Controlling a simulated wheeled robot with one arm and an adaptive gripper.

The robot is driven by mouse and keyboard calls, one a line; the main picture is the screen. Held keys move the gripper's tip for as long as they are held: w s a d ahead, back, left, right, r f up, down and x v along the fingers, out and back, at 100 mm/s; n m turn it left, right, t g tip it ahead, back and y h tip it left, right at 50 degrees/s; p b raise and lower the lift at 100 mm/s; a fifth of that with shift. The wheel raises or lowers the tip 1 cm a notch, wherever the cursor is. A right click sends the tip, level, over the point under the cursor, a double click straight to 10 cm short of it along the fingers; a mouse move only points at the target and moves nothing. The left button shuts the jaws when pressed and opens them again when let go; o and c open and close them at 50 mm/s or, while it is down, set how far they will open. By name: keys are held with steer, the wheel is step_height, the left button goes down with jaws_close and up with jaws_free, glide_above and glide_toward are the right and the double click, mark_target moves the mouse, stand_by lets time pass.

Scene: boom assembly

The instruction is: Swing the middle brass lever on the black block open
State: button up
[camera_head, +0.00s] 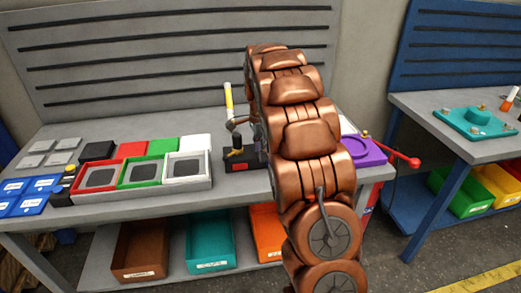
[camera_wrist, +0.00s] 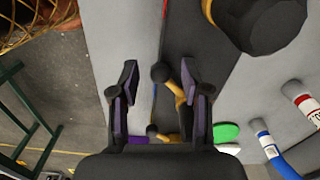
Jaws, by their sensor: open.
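The black block (camera_head: 241,163) sits at the bench's front edge in the head view, partly hidden by my arm. In the wrist view the block (camera_wrist: 190,35) is a dark strip. The middle brass lever (camera_wrist: 180,90) has a black ball knob and leans across the strip. Another brass lever (camera_wrist: 165,136) lies below it, partly hidden by my gripper. A large dark knob (camera_wrist: 262,22) with some brass beside it looms close to the camera. My gripper (camera_wrist: 161,85) is open, its fingers either side of the middle lever's knob; contact cannot be told.
Red, green and white trays (camera_head: 145,170) stand left of the block. A yellow and white stick (camera_head: 229,97) stands upright behind it. A purple fixture (camera_head: 364,152) and a red handle (camera_head: 403,159) are to the right.

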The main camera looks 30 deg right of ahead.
jaws_close()
stand_by(0.6)
